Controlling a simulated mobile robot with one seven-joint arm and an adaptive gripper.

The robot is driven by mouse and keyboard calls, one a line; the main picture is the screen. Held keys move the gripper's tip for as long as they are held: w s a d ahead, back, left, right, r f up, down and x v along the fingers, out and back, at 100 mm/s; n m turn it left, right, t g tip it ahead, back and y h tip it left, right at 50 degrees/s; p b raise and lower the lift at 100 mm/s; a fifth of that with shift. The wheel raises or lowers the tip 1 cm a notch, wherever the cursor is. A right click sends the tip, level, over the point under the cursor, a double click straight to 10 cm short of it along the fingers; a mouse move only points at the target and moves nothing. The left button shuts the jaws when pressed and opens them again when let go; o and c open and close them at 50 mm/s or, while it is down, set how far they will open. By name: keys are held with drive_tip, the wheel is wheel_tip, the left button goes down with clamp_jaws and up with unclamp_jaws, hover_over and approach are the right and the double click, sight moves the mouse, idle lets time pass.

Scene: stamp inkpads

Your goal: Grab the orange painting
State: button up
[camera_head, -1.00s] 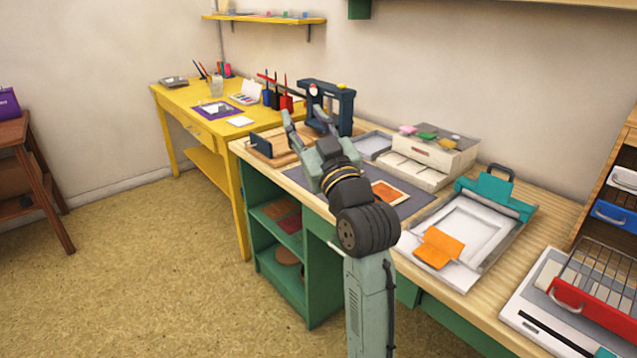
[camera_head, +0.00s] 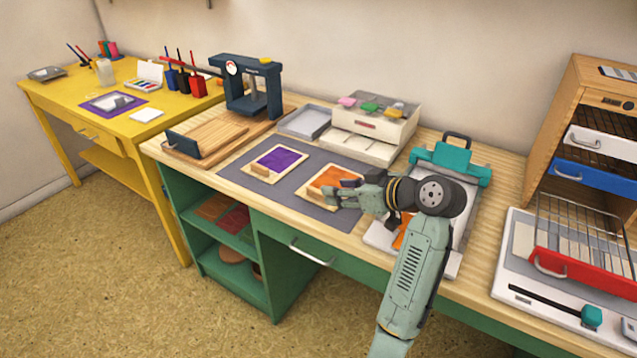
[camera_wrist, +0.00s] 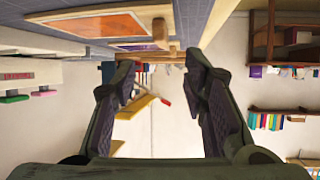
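The orange painting (camera_head: 328,179) lies on a small light wooden board with a block-like handle at its front edge, on the dark grey mat (camera_head: 232,172). In the wrist view the orange panel (camera_wrist: 95,24) and its wooden handle (camera_wrist: 160,33) show upside down at the top. My gripper (camera_head: 334,197) is low over the table at the board's front right corner, partly covering it. In the wrist view my gripper (camera_wrist: 160,75) has its two fingers spread with nothing between them. I cannot tell whether a finger touches the board.
A similar board with a purple panel (camera_head: 279,159) lies to the left on the mat. A tray with a teal clamp (camera_head: 450,158) stands right, with an orange sheet partly hidden behind my arm. A dark blue press (camera_head: 252,88) and a white box (camera_head: 375,122) stand behind.

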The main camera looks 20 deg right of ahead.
sight(315, 189)
drive_tip(key=p+x, duration=0.2)
drive_tip(key=x, duration=0.6)
drive_tip(key=shift+s+f, duration=0.1)
clamp_jaws()
idle(0.4)
